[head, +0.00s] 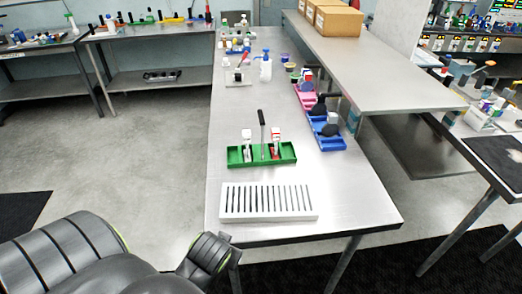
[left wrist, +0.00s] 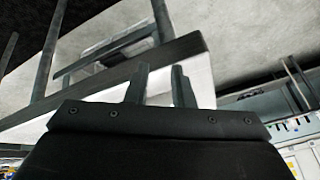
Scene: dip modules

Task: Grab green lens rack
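The green lens rack (head: 284,156) is a low green tray on the metal table, with a dark upright handle in the middle and small white and red items standing in it. Its view is clear in the head view; I cannot make it out in the left wrist view. My left gripper (left wrist: 160,69) shows in the left wrist view with its two dark fingers apart and nothing between them. In the head view only my dark arm shows at the lower left, in front of the table and well short of the rack. My right gripper is not in view.
A white slotted rack (head: 268,214) lies in front of the green rack, near the table's front edge. Blue trays (head: 330,143) and a pink tray (head: 306,98) line the right side. The metal table (head: 350,200) is bare at front right.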

